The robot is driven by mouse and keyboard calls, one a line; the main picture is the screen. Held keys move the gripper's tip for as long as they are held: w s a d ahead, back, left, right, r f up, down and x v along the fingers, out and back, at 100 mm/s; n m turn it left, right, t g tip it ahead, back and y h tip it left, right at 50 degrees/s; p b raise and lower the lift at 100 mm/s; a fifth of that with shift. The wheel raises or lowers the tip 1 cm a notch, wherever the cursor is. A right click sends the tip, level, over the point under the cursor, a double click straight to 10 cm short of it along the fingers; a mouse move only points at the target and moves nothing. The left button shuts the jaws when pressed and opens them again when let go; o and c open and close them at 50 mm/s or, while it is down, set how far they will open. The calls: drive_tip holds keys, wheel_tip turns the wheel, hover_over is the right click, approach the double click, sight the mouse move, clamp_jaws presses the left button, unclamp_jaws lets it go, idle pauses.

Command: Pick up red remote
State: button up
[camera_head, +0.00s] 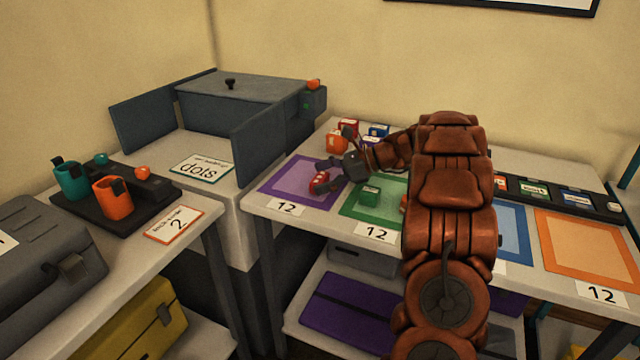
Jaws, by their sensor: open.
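A small red object (319,182) with pale markings lies on the purple mat (285,183) on the long table; it may be the red remote, but it is too small to be sure. My gripper (328,175) is open above the purple mat, its dark fingers reaching left beside the red object. One finger is close to it; I cannot tell whether they touch. Part of the object may be hidden by the fingers. A red block (348,126) stands farther back among several coloured blocks.
My arm hides the table's middle. A black rack (603,204) and an orange mat (590,246) lie right. A grey-walled box (258,160) stands left.

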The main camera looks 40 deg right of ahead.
sight(319, 177)
drive_tip(key=c, duration=1.1)
drive_tip(key=shift+o, duration=0.2)
drive_tip(key=shift+r, duration=0.1)
drive_tip(key=shift+r+p, duration=0.45)
drive_tip(key=shift+r, duration=1.3)
drive_tip(key=s+a+r, duration=0.1)
drive_tip(key=s+a, duration=0.9)
drive_tip(key=s, duration=0.2)
drive_tip(key=shift+s+r, duration=0.15)
drive_tip(key=shift+s, duration=0.05)
